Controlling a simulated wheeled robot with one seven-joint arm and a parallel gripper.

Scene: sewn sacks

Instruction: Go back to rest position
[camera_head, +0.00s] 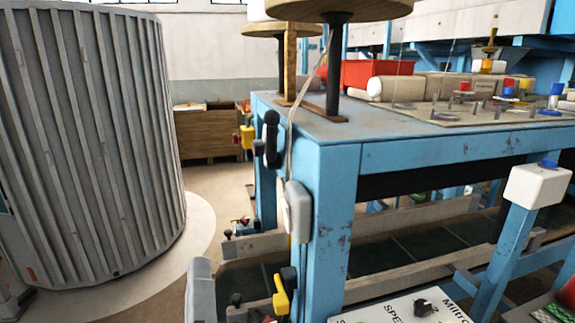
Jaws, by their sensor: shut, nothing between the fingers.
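My gripper is not in view, and I cannot make out any part of my arm for certain. The task names no other object. The body camera looks along a blue metal machine table (335,190) with a grey top, which fills the middle and right.
A large ribbed grey cylinder (85,140) stands at the left on a pale round base. A wooden crate (207,133) stands at the back. A red bin (375,72) is on the table. A white control panel (425,308) is at the bottom. Bare floor (212,185) lies between cylinder and table.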

